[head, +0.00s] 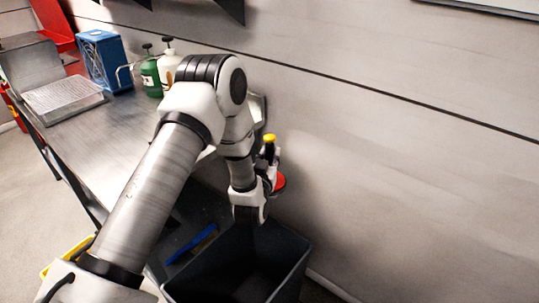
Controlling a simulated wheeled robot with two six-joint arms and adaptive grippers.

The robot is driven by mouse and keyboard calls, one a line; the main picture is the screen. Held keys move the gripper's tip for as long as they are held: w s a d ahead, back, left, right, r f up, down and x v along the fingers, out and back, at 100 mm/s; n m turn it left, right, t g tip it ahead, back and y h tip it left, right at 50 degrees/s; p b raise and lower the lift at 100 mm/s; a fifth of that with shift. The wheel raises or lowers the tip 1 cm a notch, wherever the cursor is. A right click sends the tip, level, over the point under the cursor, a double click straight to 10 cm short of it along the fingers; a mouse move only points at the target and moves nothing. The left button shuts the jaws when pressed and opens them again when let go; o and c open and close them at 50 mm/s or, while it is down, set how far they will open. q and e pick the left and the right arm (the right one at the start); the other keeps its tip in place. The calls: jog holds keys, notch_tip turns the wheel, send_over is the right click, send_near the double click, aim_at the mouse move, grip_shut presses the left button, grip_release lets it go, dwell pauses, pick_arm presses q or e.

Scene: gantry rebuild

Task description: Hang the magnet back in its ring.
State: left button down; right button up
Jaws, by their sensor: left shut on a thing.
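My left arm reaches in from the left and bends down beside the wall. My left gripper (267,172) is shut on what looks like the magnet, partly hidden behind the wrist. The magnet shows a yellow top (270,138) on a dark upper part and a red disc (280,182) below. It looks about upright, above the far rim of a dark bin and close to the wall. I cannot make out the ring. My right gripper is not in view.
The dark open bin (299,277) stands below the gripper. A blue bar (190,244) lies low beside the bin.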

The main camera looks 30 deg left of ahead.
pick_arm(q)
jog(key=shift+r, duration=0.1)
jog(key=c, duration=0.8)
grip_release()
jog(key=shift+s, duration=0.15)
